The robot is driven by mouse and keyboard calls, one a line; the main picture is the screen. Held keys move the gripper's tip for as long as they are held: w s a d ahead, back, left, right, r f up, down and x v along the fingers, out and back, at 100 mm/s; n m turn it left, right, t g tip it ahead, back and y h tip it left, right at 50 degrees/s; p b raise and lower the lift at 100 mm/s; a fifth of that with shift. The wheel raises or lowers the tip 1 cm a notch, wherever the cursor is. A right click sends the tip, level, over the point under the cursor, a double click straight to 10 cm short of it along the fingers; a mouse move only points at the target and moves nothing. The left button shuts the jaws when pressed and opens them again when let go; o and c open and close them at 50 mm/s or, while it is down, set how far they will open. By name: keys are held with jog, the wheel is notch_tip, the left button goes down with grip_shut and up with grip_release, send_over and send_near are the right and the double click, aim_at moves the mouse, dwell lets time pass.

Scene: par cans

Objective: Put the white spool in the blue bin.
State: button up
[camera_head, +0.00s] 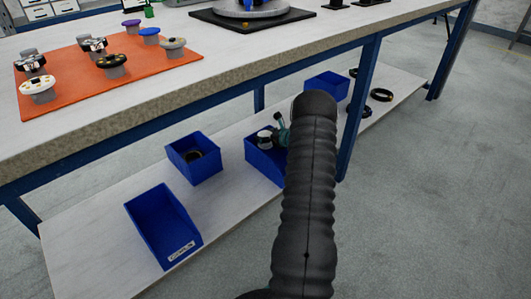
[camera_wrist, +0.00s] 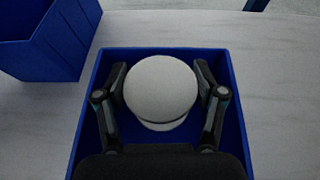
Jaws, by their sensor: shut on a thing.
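The white spool (camera_wrist: 160,88) is between the two fingers of my gripper (camera_wrist: 162,92) in the wrist view, seen from above with its round white top facing the camera. My gripper is shut on it. Below and around it is a blue bin (camera_wrist: 237,142), whose walls frame the gripper and spool. In the head view the spool (camera_head: 265,138) shows small and white at the opening of the blue bin (camera_head: 262,164), with part of my gripper (camera_head: 277,135) beside it. My arm hides the bin's right side. I cannot tell whether the spool touches the bin's floor.
On the lower shelf (camera_head: 85,245) stand another blue bin (camera_head: 205,174) with a dark item inside, a labelled blue bin (camera_head: 150,225) and a blue bin farther back (camera_head: 327,86). Black rings (camera_head: 382,95) lie at right. The tabletop above holds an orange mat (camera_head: 60,97) with several spools.

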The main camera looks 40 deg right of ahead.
aim_at(265, 148)
notch_tip(265, 148, down, 7)
jog(key=shift+f+b, duration=0.2)
jog(key=shift+b, duration=0.25)
jog(key=shift+f, duration=0.1)
jog(key=o, duration=1.3)
jog(key=shift+f, duration=0.1)
jog(key=shift+c, duration=0.2)
jog(key=shift+s+r, duration=0.1)
jog(key=shift+r, duration=0.15)
jog(key=p+v, duration=0.1)
jog(key=v, duration=0.6)
jog(key=shift+s, duration=0.2)
